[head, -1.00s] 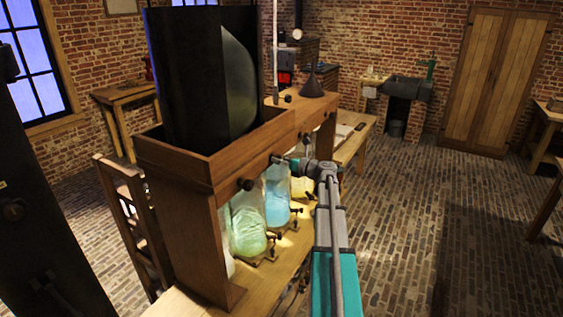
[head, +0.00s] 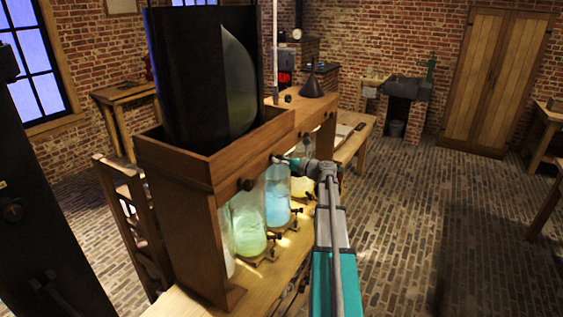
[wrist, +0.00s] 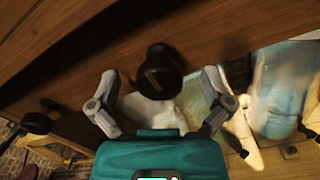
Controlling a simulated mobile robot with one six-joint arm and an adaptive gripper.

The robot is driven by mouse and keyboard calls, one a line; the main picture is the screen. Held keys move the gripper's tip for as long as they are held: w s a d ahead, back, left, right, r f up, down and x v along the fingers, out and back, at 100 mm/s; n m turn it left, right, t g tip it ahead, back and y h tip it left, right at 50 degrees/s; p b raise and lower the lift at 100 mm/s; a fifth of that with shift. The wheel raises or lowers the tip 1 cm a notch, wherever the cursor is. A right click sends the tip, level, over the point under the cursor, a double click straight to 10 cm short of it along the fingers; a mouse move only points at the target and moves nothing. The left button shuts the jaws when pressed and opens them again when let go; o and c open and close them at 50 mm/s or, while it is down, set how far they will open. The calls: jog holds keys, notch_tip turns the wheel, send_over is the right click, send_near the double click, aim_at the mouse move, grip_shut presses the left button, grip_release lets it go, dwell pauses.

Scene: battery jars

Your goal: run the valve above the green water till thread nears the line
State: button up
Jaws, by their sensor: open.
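The jar of green water (head: 249,222) stands under the wooden stand (head: 180,165) in the head view, and a green patch (wrist: 217,88) shows in the wrist view. A dark round valve knob (head: 245,185) sits on the stand's front above and near the green jar. My gripper (head: 284,160) is at the stand's front, by another knob a little further along. In the wrist view my gripper (wrist: 165,96) is open, with a dark knob (wrist: 162,70) bearing a pale mark just beyond and between its fingers. Contact cannot be told. Thread and line cannot be made out.
A blue jar (head: 277,203) and a yellowish jar (head: 302,186) stand further along the bench (head: 262,284). Small dark clamps stand before the jars. A tall dark panel (head: 185,75) rises from the stand's top. The brick floor (head: 420,220) right of my arm is open.

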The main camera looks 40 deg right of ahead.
jog(key=shift+v, duration=2.55)
